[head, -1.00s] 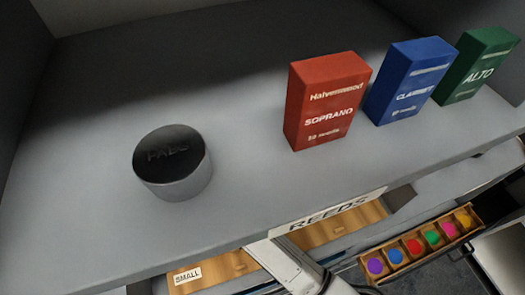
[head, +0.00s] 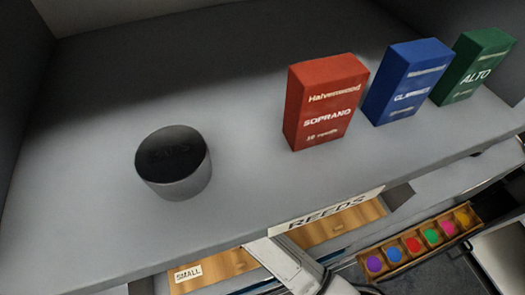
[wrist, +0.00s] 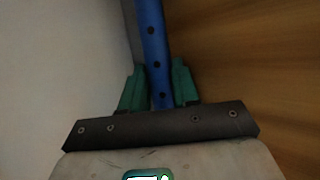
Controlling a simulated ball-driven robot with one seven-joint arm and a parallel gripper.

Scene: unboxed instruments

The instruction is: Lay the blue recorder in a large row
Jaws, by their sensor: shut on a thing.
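The blue recorder (wrist: 152,45) shows in the wrist view as a blue tube with dark finger holes, running up out of the top of the picture. My gripper (wrist: 160,85) is shut on it, with a green finger on each side. A brown wooden surface (wrist: 240,50) lies to the right of the recorder and a pale wall (wrist: 60,70) to the left. I cannot tell whether the recorder touches either. In the head view, a wooden tray marked SMALL (head: 215,265) shows under the shelf. The gripper and recorder are hidden there.
The grey shelf labelled REEDS (head: 90,200) bears a dark round tin (head: 172,165), a red SOPRANO box (head: 322,105), a blue box (head: 408,80) and a green ALTO box (head: 475,68). A wooden rack with several coloured discs (head: 420,243) stands low at the right.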

